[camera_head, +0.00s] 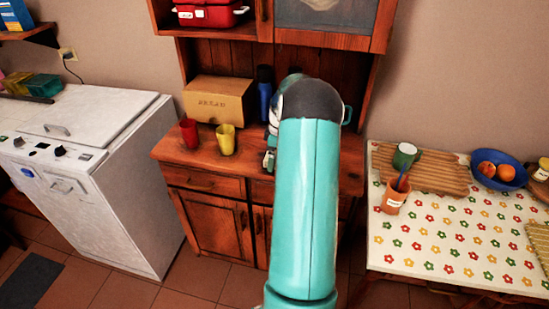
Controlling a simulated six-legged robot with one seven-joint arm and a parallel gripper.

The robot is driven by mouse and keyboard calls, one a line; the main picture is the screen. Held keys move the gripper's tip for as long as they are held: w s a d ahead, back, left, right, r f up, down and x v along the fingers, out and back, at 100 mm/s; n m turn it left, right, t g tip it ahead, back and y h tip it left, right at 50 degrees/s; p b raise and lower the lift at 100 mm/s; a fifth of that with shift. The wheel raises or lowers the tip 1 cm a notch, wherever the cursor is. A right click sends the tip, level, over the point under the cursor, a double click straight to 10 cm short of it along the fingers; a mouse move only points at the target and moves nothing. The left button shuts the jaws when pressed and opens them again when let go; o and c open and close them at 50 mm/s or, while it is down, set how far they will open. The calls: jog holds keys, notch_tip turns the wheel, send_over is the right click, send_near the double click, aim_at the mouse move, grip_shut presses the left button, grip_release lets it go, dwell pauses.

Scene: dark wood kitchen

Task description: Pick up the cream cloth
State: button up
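I cannot make out a separate cream cloth in this view. An off-white tablecloth (450,222) with small coloured flowers covers the table at the right. My teal arm with a dark joint stands upright in the centre, in front of the wooden cabinet (212,235), and hides part of its counter. My gripper cannot be made out. Parts of my arm show behind the dark joint, at the counter.
A red cup (189,133), a yellow cup (226,140) and a cardboard box (217,99) stand on the counter. The table holds a slatted mat (440,172), an orange pot (393,201) and a blue bowl (492,181).

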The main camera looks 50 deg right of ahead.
jog(key=c, duration=0.8)
jog(key=shift+r, duration=0.1)
jog(key=shift+r, duration=0.5)
notch_tip(320, 180, up, 2)
jog(key=shift+r, duration=0.15)
jog(key=s+a+r, duration=0.2)
jog(key=r, duration=0.1)
jog(key=s+a+r, duration=0.1)
jog(key=r, duration=0.1)
jog(key=s+a+r, duration=0.4)
jog(key=s+a, duration=0.2)
jog(key=s, duration=0.1)
jog(key=shift+a+r, duration=0.3)
jog(key=shift+a, duration=0.1)
